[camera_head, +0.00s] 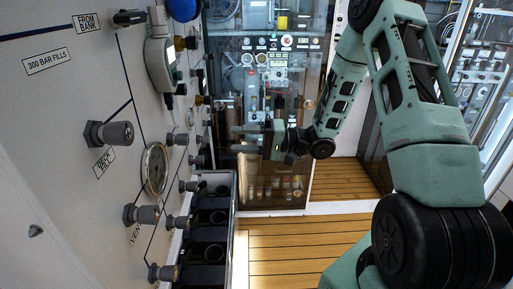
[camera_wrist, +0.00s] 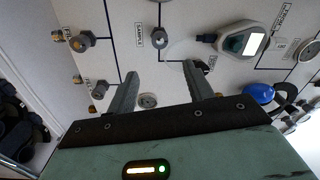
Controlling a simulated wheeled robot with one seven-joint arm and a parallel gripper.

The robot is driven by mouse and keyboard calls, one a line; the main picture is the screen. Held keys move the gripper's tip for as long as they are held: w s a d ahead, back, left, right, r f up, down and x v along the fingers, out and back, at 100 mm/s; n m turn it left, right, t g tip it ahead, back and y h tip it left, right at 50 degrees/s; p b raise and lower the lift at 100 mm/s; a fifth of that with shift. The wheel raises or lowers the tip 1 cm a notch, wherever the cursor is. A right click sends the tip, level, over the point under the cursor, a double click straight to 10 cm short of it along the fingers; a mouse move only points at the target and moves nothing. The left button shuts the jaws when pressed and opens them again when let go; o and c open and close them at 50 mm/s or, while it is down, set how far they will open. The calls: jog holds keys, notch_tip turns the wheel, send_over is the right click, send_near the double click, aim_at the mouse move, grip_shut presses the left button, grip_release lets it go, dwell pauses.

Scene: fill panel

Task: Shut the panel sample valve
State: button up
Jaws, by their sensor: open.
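In the wrist view a small label reading SAMPLE (camera_wrist: 138,34) is on the pale panel. A dark round knob (camera_wrist: 160,38) sits just right of it, and a larger grey knob (camera_wrist: 81,42) sits farther left. I cannot tell for certain which one is the sample valve. My gripper (camera_wrist: 160,70) is open and empty, its two fingers pointing at the panel below the dark knob, apart from both knobs. In the head view my gripper (camera_head: 236,139) is at the far end of the panel (camera_head: 60,110), fingers pointing left.
A handheld meter (camera_wrist: 243,42) and a blue ball-shaped part (camera_wrist: 258,93) are on the panel right of my gripper. Near knobs (camera_head: 108,134) and a gauge (camera_head: 154,169) stick out from the panel. A black rack (camera_head: 210,235) stands below it. Wooden floor (camera_head: 300,240) is clear.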

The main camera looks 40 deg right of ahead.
jog(key=shift+b+v, duration=0.4)
jog(key=shift+v, duration=1.55)
jog(key=w+a+f+n+g+h+b, duration=0.1)
jog(key=w+a+f+n+h+b, duration=0.15)
jog(key=a+h, duration=0.35)
jog(key=w+a+f+n+g+h+b, duration=0.1)
jog(key=a+f+n+h, duration=0.2)
jog(key=a, duration=0.6)
jog(key=s+a+n+g+h+b, duration=0.1)
jog(key=s+a+n+g+h, duration=0.2)
jog(key=s, duration=1.1)
jog(key=s+a+f+n+g+h+b, duration=0.1)
jog(key=s+a+n+g+h+b, duration=0.1)
jog(key=s, duration=1.2)
jog(key=a+n+g, duration=0.1)
jog(key=a+g, duration=0.1)
jog(key=g, duration=0.1)
jog(key=shift+s+h, duration=0.35)
jog(key=shift+h, duration=0.05)
jog(key=shift+c, duration=0.3)
